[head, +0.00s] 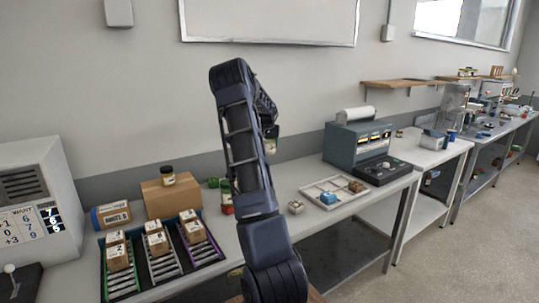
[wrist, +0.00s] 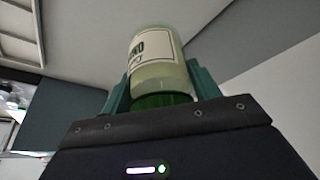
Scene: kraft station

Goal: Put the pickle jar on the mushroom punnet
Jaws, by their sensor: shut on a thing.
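My gripper shows in the wrist view (wrist: 160,92), with its green fingers shut on a pale green jar (wrist: 158,72). The jar has a cream label with partly hidden lettering and a dark green end nearest the palm. I cannot read whether it is the pickle jar. In the head view my arm hides most of the gripper; a small greenish bit of the held jar (head: 272,145) shows beside the arm, above the bench. A small pale box (head: 295,207) on the bench, right of my arm, may be the mushroom punnet; it is too small to be sure.
A dark-lidded jar (head: 167,175) stands on a cardboard box (head: 172,197). Roller lanes (head: 155,267) with small boxes lie front left. A white tray (head: 318,190) holds blue and brown items. A teal machine (head: 357,142) stands behind it. Red and green items sit behind my arm.

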